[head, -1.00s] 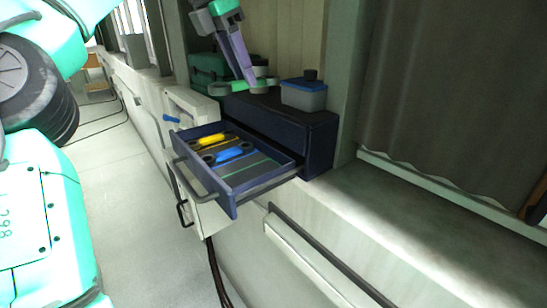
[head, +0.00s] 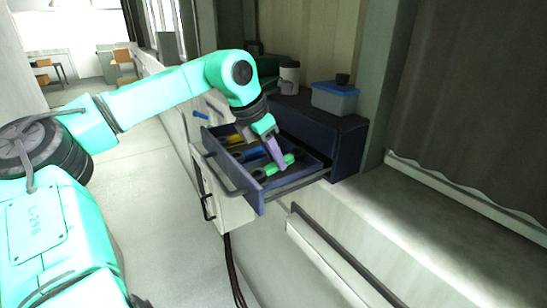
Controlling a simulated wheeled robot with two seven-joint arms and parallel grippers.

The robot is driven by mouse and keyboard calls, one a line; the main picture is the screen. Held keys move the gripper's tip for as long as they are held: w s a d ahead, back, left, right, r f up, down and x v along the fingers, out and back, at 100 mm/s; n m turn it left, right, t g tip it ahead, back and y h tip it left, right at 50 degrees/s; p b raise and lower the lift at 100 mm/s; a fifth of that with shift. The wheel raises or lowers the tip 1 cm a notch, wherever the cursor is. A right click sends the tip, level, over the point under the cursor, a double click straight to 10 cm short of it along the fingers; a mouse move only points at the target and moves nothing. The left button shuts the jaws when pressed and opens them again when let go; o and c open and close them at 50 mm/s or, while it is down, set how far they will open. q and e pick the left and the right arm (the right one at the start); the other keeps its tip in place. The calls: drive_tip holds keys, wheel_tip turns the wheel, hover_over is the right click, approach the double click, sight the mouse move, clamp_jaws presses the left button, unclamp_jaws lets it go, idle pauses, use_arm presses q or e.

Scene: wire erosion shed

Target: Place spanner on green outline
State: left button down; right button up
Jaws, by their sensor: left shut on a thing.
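The green spanner (head: 287,160) is in the jaws of my left gripper (head: 279,164). The gripper points down over the front right part of the open blue drawer (head: 232,173). The spanner is low over the drawer floor; whether it touches the floor I cannot tell. The green outline cannot be made out apart from the spanner and gripper. A blue spanner (head: 246,155) and a yellow spanner (head: 229,140) lie farther left in the drawer, partly hidden by my gripper. My right gripper is not in view.
The drawer sticks out of a dark blue cabinet (head: 345,150) on the bench. A clear box with a blue lid (head: 335,97) stands on top, with a white cup-like thing (head: 289,75) behind. The bench (head: 430,215) to the right is clear.

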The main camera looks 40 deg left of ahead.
use_arm(q)
drive_tip(key=c, duration=1)
unclamp_jaws()
drive_tip(key=shift+s+f+g, duration=0.2)
drive_tip(key=shift+f+g, duration=0.1)
drive_tip(key=shift+f, duration=0.5)
drive_tip(key=o, duration=0.4)
drive_tip(key=shift+w, duration=0.15)
drive_tip(key=shift+w+a+r, duration=0.1)
drive_tip(key=shift+a, duration=0.05)
drive_tip(key=b+v, duration=0.2)
drive_tip(key=v, duration=1)
drive_tip(key=shift+b, duration=0.3)
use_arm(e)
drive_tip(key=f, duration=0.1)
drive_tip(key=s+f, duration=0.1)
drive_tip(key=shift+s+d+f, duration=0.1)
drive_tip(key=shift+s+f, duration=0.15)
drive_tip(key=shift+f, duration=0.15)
